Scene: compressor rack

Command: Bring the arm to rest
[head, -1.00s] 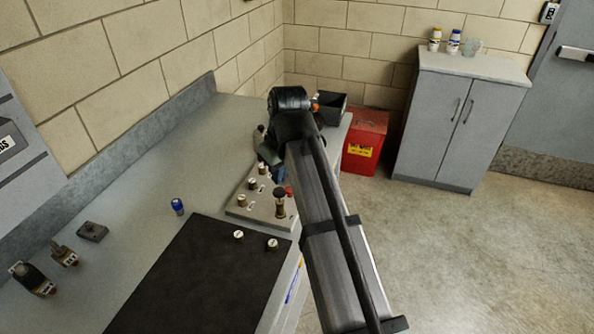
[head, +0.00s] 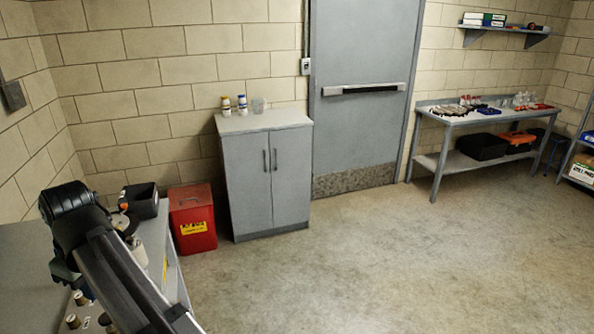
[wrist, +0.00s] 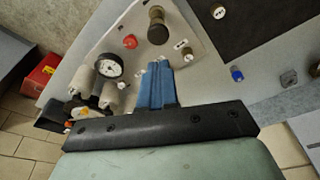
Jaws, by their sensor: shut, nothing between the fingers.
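My gripper (wrist: 161,84) shows in the wrist view with its blue fingers shut together, nothing between them. The fingers appear over the edge of a pale panel (wrist: 186,45); I cannot tell their height above it. The panel carries a red knob (wrist: 130,41), a larger dark brass-based knob (wrist: 157,25) and a round white-faced gauge (wrist: 108,67) beside pale cylinders. In the head view my arm reaches up from the bottom left over the bench, and the fingers are hidden.
A dark mat (wrist: 268,25), a small blue-capped item (wrist: 237,75) and a grey block (wrist: 288,79) lie beside the panel. A red bin (head: 192,222) and grey cabinet (head: 268,180) stand beyond the bench. Open floor (head: 400,260) lies to the right.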

